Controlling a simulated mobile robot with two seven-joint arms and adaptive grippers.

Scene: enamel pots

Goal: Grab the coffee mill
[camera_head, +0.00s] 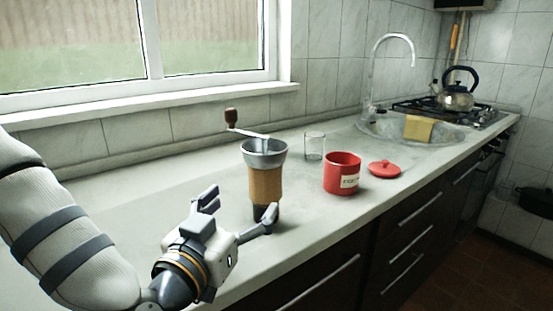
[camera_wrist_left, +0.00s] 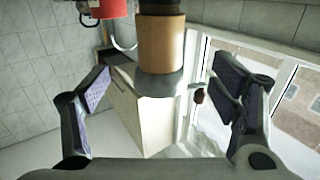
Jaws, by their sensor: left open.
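The coffee mill (camera_head: 266,186) stands upright on the pale countertop, with a wooden body, a metal funnel top and a crank with a brown knob. In the left wrist view, where things appear upside down, the mill (camera_wrist_left: 162,45) is centred beyond the two spread fingers. My left gripper (camera_head: 238,212) is open and empty, low and just on the near left side of the mill. One finger overlaps the mill's dark base in the head view; I cannot tell whether it touches. My right gripper is not in view.
A red canister (camera_head: 342,174) and a clear glass (camera_head: 314,146) stand to the right of the mill. A red lid (camera_head: 384,169) lies beyond them. The countertop (camera_head: 130,205) left of the mill is clear.

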